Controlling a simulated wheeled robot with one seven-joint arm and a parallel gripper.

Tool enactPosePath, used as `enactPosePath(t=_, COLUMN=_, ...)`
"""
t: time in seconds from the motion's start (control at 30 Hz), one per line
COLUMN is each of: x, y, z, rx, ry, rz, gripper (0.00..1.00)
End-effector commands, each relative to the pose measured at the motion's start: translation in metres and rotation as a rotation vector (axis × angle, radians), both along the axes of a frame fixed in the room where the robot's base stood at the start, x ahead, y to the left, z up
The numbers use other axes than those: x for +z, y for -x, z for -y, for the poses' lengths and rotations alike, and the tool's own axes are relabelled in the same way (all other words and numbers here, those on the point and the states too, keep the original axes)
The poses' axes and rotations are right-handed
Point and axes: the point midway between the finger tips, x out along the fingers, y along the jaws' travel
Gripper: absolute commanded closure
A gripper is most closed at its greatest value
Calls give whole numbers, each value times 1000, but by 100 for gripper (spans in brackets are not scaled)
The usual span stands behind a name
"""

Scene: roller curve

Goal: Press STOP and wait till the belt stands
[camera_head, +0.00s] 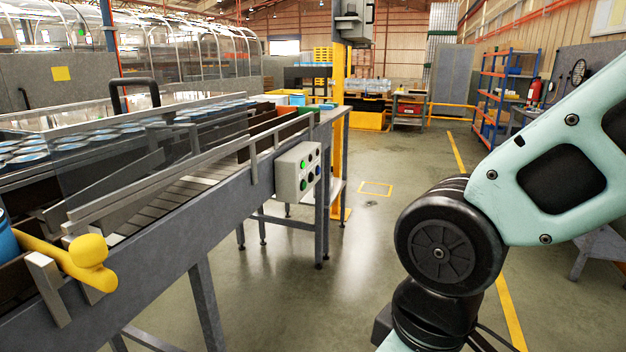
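A light grey control box (297,172) is fixed to the near side of the conveyor's grey frame, left of the picture's middle. Its face has several small round buttons, some green and some dark; I cannot read which is STOP. The conveyor belt (185,192) runs from the lower left toward the back, between metal side rails. Whether the belt is moving cannot be told from this single picture. My arm's mint-green link and black joint fill the right side, apart from the box. My gripper is not in view.
Blue-topped cans (75,147) stand in rows behind a clear guard. A yellow lever-like piece (85,262) juts from the near rail at lower left. A yellow post (340,130) stands behind the box. The floor (345,260) between conveyor and arm is clear.

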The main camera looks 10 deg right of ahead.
Motion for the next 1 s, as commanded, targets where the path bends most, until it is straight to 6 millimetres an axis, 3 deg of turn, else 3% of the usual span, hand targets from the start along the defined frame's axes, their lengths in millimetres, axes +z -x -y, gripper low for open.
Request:
enactPosePath(t=0.13, x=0, y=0, z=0, rx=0, ry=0, rz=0, gripper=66)
enactPosePath(t=0.27, x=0, y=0, z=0, rx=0, ry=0, rz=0, gripper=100)
enactPosePath(t=1.0, x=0, y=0, z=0, rx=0, ry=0, rz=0, gripper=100)
